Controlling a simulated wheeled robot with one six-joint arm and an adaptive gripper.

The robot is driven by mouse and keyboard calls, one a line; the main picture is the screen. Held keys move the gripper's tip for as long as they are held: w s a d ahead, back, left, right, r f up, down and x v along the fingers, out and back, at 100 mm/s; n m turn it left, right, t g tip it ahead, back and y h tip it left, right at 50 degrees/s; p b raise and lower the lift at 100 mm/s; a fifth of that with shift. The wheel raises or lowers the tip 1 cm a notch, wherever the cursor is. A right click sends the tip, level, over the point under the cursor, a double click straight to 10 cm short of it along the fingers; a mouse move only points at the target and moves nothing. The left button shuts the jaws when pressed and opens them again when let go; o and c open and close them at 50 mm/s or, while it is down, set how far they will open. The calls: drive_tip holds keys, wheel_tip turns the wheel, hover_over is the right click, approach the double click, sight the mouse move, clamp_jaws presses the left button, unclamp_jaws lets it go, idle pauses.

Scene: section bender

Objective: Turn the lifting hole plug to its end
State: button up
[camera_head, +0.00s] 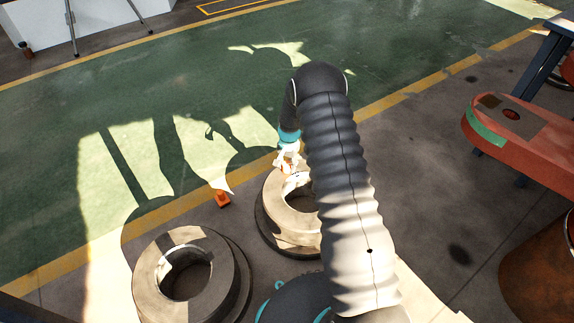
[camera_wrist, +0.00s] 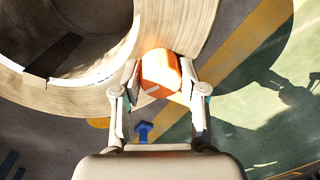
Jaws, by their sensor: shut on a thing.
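The orange lifting hole plug (camera_wrist: 160,70) sits at the edge of a thick ring-shaped part (camera_wrist: 192,22) in the wrist view. My gripper (camera_wrist: 160,82) has one finger on each side of the plug and is shut on it. In the head view my gripper (camera_head: 288,161) is at the far rim of the right ring (camera_head: 284,219), with only a little orange showing beneath it. My arm hides part of this ring. I cannot tell how far the plug is turned.
A second ring (camera_head: 150,275) lies to the left. A small orange object (camera_head: 222,199) is on the floor between the rings. A blue piece (camera_wrist: 143,131) shows below the plug in the wrist view. A red machine part (camera_head: 545,140) stands at right. The green floor (camera_head: 200,85) beyond is open.

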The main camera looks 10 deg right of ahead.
sight(288, 165)
drive_tip(key=o, duration=1.1)
drive_tip(key=shift+o, duration=0.2)
wheel_tip(288, 165, up, 12)
drive_tip(key=shift+s+d, duration=0.2)
drive_tip(key=shift+d, duration=0.05)
